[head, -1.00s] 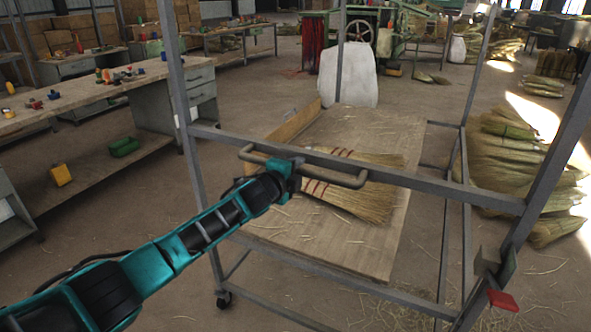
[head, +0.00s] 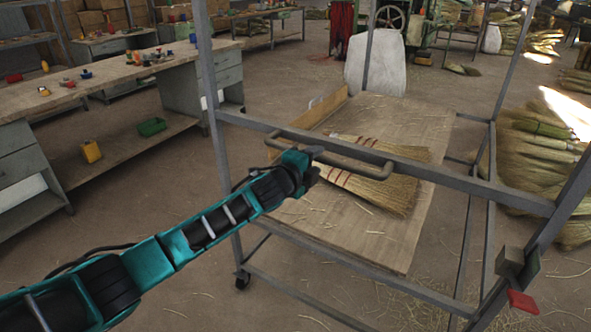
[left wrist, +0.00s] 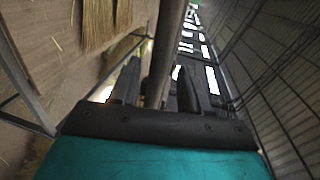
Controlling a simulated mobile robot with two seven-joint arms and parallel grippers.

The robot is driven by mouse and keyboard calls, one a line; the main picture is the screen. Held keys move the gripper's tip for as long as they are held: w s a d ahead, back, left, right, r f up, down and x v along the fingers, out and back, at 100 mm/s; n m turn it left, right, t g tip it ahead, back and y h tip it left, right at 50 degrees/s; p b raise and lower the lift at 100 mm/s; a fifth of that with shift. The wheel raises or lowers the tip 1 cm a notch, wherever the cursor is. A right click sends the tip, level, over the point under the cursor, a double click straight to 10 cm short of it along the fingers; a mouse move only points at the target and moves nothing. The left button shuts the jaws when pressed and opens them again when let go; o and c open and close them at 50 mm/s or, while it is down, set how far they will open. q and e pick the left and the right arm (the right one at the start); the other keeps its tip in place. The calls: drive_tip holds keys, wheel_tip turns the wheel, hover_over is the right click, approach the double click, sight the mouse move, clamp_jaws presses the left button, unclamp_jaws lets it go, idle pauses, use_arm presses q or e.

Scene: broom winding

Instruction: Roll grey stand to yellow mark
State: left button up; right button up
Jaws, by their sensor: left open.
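The grey stand (head: 385,172) is a tall metal frame on casters with a wooden deck. Its bent handle bar (head: 350,163) sticks out from the near rail. My left gripper (head: 312,166) is at the left part of this handle. In the left wrist view the bar (left wrist: 165,50) runs between the open fingers (left wrist: 158,88); I cannot tell whether they touch it. Straw brooms (head: 385,185) lie on the deck. No yellow mark on the floor can be made out. My right gripper is out of view.
A workbench (head: 110,78) with tools and drawers stands to the left. Straw bundles (head: 540,165) lie on the floor at the right, and a white sack (head: 375,62) stands behind the stand. Floor between bench and stand is clear.

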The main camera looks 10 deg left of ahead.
use_arm(q)
drive_tip(key=v, duration=0.9)
drive_tip(key=shift+p, duration=0.45)
drive_tip(key=s+a+f+n+g+y, duration=0.1)
drive_tip(key=s+a+f+n+g, duration=0.1)
drive_tip(key=s+f+n, duration=0.7)
drive_tip(key=s+a+f+n+g+y, duration=0.2)
drive_tip(key=s+f+n, duration=0.8)
drive_tip(key=s, duration=1.1)
wheel_tip(320, 180, down, 3)
drive_tip(key=shift+a+f, duration=0.1)
drive_tip(key=shift+a, duration=0.9)
drive_tip(key=shift+w+d, duration=0.1)
drive_tip(key=shift+d, duration=0.05)
